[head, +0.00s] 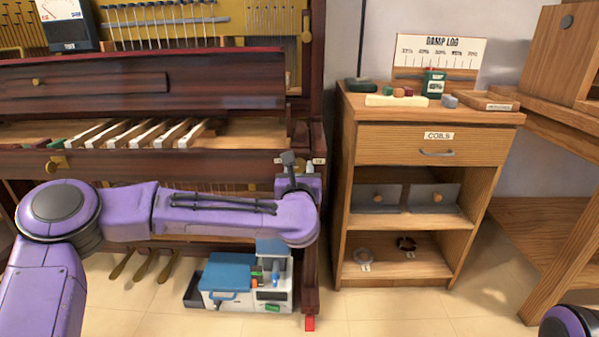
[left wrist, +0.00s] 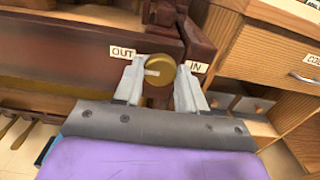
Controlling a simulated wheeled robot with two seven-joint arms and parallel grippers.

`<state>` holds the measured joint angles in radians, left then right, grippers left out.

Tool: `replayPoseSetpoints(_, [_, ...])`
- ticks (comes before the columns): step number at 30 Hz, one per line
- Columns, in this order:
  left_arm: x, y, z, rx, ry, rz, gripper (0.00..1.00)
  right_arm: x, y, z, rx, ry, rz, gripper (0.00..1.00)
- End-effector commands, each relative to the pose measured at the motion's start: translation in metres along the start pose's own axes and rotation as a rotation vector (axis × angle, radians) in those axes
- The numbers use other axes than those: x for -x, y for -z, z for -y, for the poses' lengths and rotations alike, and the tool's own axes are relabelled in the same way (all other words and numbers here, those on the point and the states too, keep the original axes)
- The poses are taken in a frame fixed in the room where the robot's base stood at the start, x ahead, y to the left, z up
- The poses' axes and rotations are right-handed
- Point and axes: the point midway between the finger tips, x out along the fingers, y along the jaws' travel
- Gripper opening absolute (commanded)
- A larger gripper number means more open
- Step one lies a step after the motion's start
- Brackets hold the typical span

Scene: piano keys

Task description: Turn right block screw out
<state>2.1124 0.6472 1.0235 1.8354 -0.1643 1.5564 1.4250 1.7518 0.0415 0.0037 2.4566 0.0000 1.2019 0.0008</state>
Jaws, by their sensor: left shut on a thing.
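The right block screw (left wrist: 158,68) is a round brass knob with a pale mark on its face, seen in the left wrist view. It sits on the dark wood front rail between an OUT label (left wrist: 122,52) on its left and an IN label (left wrist: 197,66) on its right. My left gripper (left wrist: 159,84) is shut on the knob, one pale finger on each side. In the head view my left gripper (head: 292,165) is at the right end of the piano's key rail and hides most of the screw. My right gripper is out of view.
A second brass screw (head: 57,163) is at the rail's left end. White keys (head: 150,134) lie left of the gripper. A wooden cabinet (head: 430,145) stands close on the right. A white and blue case (head: 232,282) sits on the floor below my left arm.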

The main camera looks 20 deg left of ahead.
Motion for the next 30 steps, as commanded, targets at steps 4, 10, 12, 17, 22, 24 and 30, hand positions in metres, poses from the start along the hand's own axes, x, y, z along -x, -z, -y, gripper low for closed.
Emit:
replayPoseSetpoints(4, [0.0, 0.001, 0.0, 0.0, 0.001, -0.001, 0.1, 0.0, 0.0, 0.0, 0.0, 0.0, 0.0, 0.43])
replayPoseSetpoints(10, [0.0, 0.0, 0.0, 0.0, 0.001, -0.001, 0.66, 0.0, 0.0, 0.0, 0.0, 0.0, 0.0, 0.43])
replayPoseSetpoints(12, [0.0, 0.0, 0.0, -0.001, 0.0, -0.001, 0.66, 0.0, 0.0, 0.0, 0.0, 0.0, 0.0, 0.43])
replayPoseSetpoints(17, [0.002, 0.0, 0.0, -0.001, 0.001, 0.0, 0.66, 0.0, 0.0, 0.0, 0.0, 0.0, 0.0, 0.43])
replayPoseSetpoints(22, [0.027, -0.003, 0.001, -0.002, 0.005, 0.001, 0.66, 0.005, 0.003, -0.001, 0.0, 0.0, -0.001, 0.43])
replayPoseSetpoints(24, [0.045, -0.003, 0.001, -0.003, 0.004, 0.0, 0.66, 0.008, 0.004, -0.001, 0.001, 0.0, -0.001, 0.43])
replayPoseSetpoints(30, [0.089, -0.001, 0.001, -0.002, 0.004, 0.0, 0.66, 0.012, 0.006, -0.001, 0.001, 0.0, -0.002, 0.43])
